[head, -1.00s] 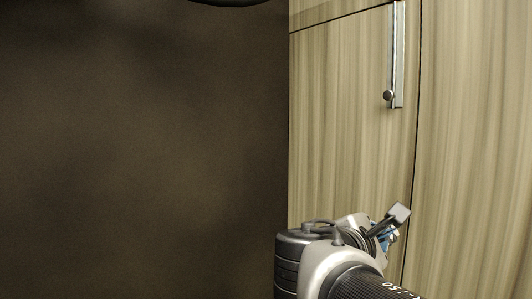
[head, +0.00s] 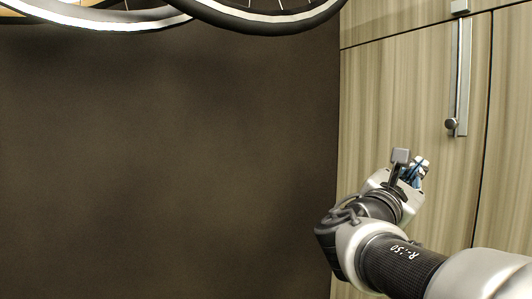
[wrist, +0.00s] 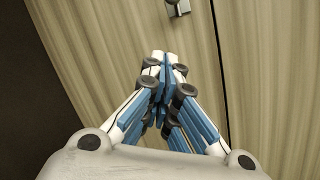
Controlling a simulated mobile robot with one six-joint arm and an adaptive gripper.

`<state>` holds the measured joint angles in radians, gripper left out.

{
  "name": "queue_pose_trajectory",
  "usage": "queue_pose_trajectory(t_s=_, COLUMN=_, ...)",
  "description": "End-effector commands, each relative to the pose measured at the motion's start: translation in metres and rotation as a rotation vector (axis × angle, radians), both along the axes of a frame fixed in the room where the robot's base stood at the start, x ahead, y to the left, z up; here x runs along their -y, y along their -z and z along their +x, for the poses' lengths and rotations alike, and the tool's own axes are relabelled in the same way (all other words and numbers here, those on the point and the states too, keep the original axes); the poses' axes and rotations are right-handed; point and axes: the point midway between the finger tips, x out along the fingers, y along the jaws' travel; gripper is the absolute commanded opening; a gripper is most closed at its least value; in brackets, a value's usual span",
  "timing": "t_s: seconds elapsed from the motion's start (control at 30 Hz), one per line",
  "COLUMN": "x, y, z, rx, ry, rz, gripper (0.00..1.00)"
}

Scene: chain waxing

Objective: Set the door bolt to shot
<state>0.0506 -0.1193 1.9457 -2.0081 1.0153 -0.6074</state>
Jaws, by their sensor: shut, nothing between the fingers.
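The door bolt (head: 463,75) is a slim upright metal bar on the pale wood-grain door (head: 400,100). Its round dark knob (head: 451,124) sits at the bar's lower end. A small metal block (head: 460,7) is above the bar, past the door's top seam. I cannot tell whether the rod enters that block. In the wrist view, the knob end of the bolt (wrist: 180,8) shows at the top edge; the rest is cut off. My gripper (head: 420,163) is below and left of the knob, apart from it. Its blue and white fingers (wrist: 164,58) are closed together and empty.
Two bicycle wheels (head: 265,18) hang at the top left. A dark brown wall (head: 160,160) fills the left side. A dark vertical gap (head: 484,140) runs right of the bolt. The door face around the knob is clear.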

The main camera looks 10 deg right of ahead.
Motion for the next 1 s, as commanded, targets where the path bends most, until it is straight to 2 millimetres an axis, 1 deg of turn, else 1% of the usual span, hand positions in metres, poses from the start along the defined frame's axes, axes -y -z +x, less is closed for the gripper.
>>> queue_pose_trajectory(t_s=0.43, x=0.075, y=-0.021, z=0.05, rx=-0.001, ry=0.004, rz=0.001, gripper=0.0)
queue_pose_trajectory(t_s=0.5, x=0.076, y=-0.035, z=0.044, rx=0.005, ry=0.001, rz=0.001, gripper=0.0)
queue_pose_trajectory(t_s=0.7, x=0.082, y=-0.052, z=0.037, rx=0.002, ry=0.0, rz=0.001, gripper=0.0)
queue_pose_trajectory(t_s=1.0, x=0.084, y=-0.054, z=0.035, rx=0.0, ry=-0.001, rz=0.002, gripper=0.0)
